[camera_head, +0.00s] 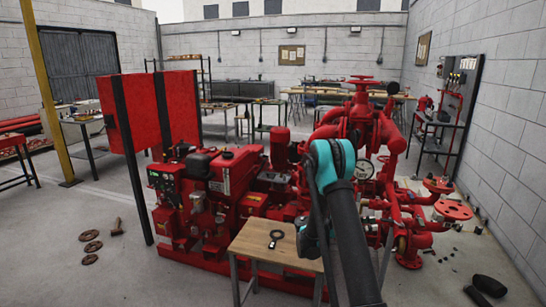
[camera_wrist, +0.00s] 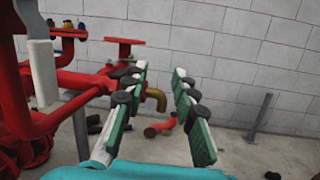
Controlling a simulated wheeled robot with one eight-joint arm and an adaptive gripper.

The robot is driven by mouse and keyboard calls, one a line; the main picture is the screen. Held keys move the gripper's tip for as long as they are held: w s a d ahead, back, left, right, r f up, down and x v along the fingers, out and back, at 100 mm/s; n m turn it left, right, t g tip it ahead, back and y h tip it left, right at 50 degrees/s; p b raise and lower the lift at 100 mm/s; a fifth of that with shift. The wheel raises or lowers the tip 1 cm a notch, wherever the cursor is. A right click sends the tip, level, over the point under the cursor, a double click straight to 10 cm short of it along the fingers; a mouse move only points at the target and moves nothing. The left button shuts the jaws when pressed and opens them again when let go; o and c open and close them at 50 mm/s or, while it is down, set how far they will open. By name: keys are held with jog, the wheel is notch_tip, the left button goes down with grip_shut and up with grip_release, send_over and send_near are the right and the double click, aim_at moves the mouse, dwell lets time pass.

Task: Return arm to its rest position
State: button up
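My arm rises from the lower edge of the head view, with a dark link and a teal joint in front of the red pumpset (camera_head: 235,180). In the wrist view my gripper (camera_wrist: 162,75) is open, its two green-and-black fingers apart with nothing between them. Beyond the fingers are a block wall, red pipes (camera_wrist: 75,85) at the left and a brass-coloured elbow (camera_wrist: 155,98). The gripper's fingers cannot be made out in the head view.
A small wooden table (camera_head: 250,245) stands close by, with a black round-headed tool (camera_head: 276,238) on it. Rusty discs (camera_head: 91,246) lie on the left floor, which is otherwise mostly clear. A grey post (camera_wrist: 260,118) stands near the wall.

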jog(key=s+d+r+m+t+y, duration=0.2)
jog(key=s+m+t+y, duration=0.15)
jog(key=s+y, duration=0.35)
jog(key=s+a+f+m+t+y, duration=0.2)
jog(key=s+a+m+y, duration=0.3)
jog(key=s+a, duration=0.4)
jog(key=s+a+f+m+t+y, duration=0.3)
jog(key=s+a+m+y, duration=0.3)
jog(key=s+a, duration=0.4)
jog(key=shift+f+y, duration=0.3)
jog(key=shift+y, duration=0.6)
